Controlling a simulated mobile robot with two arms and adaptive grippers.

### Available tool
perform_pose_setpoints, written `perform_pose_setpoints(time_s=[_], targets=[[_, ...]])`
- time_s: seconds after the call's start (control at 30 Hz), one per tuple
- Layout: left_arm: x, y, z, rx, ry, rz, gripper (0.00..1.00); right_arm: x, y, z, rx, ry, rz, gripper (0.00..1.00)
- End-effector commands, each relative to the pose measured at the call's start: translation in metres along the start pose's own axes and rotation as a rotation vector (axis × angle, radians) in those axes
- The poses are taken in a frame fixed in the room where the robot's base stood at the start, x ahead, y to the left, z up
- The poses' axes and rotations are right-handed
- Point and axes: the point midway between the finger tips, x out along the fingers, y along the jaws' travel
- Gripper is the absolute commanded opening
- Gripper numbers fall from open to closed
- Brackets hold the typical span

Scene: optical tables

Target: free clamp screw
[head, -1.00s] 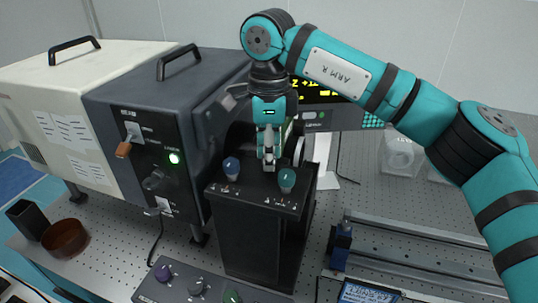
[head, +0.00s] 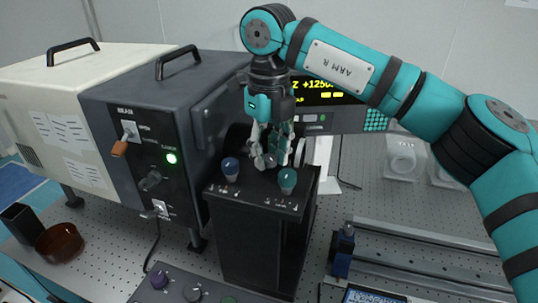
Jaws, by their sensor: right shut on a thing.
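My right gripper (head: 268,161) points down at the top of the black box (head: 252,238), behind its blue knob (head: 230,168) and green knob (head: 287,178). Its fingers are shut on the clamp screw at the box top. The fingers hide most of the screw, so its thread and seating cannot be made out. My left gripper is not in view.
A dark grey unit (head: 148,135) with a lit green lamp stands left of the box. A display (head: 325,90) with yellow digits is behind my arm. A rail (head: 420,250) with a blue carrier (head: 342,252) lies at right. A brown bowl (head: 60,241) is at far left.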

Motion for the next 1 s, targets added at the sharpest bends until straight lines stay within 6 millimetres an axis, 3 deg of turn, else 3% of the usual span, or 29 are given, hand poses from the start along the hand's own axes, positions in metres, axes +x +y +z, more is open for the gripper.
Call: perform_pose_setpoints(time_s=[0.4, 0.97, 1.0], targets=[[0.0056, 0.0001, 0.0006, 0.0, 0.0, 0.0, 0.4, -0.0025, -0.001, 0.0008, 0.199, -0.007, -0.002, 0.0], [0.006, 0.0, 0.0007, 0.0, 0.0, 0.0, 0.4, -0.003, -0.0011, 0.0009, 0.228, -0.008, -0.001, 0.0], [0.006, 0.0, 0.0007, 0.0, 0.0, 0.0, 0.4, -0.0031, -0.0012, 0.0009, 0.228, -0.008, -0.001, 0.3]])
